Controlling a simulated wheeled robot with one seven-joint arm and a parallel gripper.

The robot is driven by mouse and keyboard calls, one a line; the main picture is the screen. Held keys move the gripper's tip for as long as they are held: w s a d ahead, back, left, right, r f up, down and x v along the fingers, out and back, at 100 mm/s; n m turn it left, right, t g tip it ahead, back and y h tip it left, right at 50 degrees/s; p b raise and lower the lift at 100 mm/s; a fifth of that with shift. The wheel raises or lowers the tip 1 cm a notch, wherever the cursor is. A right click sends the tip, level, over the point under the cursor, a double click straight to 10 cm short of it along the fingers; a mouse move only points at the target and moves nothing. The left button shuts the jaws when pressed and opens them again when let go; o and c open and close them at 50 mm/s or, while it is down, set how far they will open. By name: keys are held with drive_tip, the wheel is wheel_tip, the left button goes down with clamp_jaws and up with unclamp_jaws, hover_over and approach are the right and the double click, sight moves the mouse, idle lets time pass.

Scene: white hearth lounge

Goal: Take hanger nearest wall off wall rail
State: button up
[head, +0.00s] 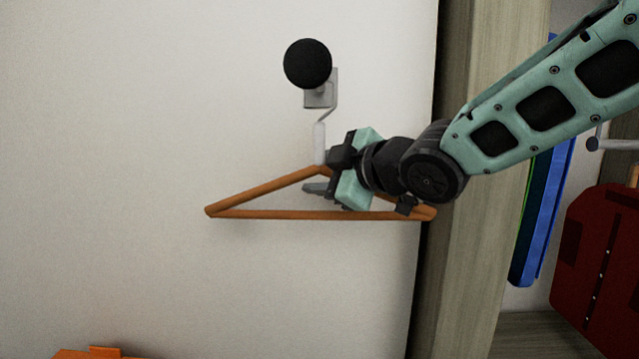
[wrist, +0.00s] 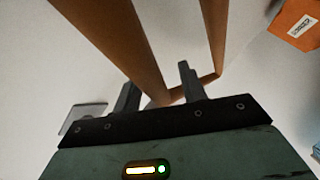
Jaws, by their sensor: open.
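One orange-brown wooden hanger (head: 270,214) hangs in front of the white wall. Its hook, with a pale sleeve (head: 319,142), rises to the wall rail, seen nearly end-on with a round black end (head: 308,64). My gripper (head: 317,174) is at the top of the hanger, just below the sleeve, and partly hides its right arm. The wrist view shows my gripper (wrist: 160,84) open, with the hanger's wooden bars (wrist: 125,42) running past its fingers. I cannot tell whether the fingers touch the wood.
An orange object (head: 98,353) shows at the bottom left. To the right stands a wooden upright panel (head: 480,200); beyond it are a blue item (head: 540,215) and a dark red item (head: 598,265). The wall left of the hanger is clear.

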clamp_jaws()
drive_tip(key=shift+r, duration=0.1)
